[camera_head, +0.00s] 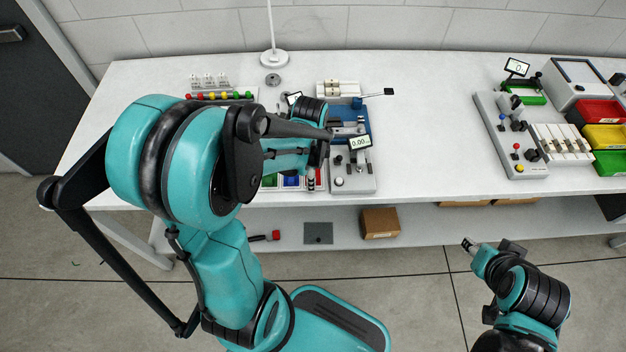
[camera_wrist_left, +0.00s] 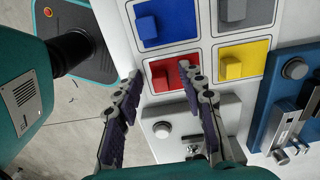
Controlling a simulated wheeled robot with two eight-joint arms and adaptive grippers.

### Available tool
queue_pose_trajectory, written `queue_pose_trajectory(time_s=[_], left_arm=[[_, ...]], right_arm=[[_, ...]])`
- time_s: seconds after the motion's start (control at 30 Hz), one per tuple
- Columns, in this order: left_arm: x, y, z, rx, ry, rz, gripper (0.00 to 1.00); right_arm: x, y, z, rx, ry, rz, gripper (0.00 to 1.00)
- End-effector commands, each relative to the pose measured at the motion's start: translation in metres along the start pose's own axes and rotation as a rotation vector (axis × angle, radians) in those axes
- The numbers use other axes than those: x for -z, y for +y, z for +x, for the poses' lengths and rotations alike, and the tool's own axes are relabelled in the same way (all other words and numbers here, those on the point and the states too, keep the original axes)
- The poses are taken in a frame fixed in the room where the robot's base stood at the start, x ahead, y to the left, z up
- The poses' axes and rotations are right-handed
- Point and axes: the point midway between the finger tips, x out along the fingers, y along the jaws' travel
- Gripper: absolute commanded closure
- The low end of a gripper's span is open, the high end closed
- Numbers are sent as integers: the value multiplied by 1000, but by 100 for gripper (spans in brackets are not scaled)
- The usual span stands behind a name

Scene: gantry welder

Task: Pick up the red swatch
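The red swatch (camera_wrist_left: 166,73) is a red square with a raised block, set in a white panel in the left wrist view. My left gripper (camera_wrist_left: 160,73) is open, with one fingertip on each side of the red swatch in that view; I cannot tell if they touch it. In the head view, my left gripper is over the panel and mostly hidden behind my own arm. My right gripper (camera_head: 468,244) is low at the right, away from the table, and its finger opening is too small to judge.
Blue (camera_wrist_left: 168,22), grey (camera_wrist_left: 246,12) and yellow (camera_wrist_left: 243,61) swatches surround the red one. A grey device with a knob (camera_wrist_left: 162,130) sits beside the panel. A blue fixture (camera_head: 349,126) stands nearby. The tabletop's middle (camera_head: 430,150) is clear.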

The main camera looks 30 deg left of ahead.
Motion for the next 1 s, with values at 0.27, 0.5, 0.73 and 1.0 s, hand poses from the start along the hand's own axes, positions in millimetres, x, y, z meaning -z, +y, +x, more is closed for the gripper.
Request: queue_pose_trajectory(time_s=[0.27, 0.5, 0.73, 1.0], left_arm=[[0, 0, -2, 0, 0, 0, 95], [0, 0, -2, 0, 0, 0, 100], [0, 0, -12, 0, 0, 0, 100], [0, 0, -68, 0, 0, 0, 100]], right_arm=[[1, 0, -1, 0, 0, 0, 60], [1, 0, -1, 0, 0, 0, 60], [4, 0, -6, 0, 0, 0, 60], [20, 0, -27, 0, 0, 0, 60]])
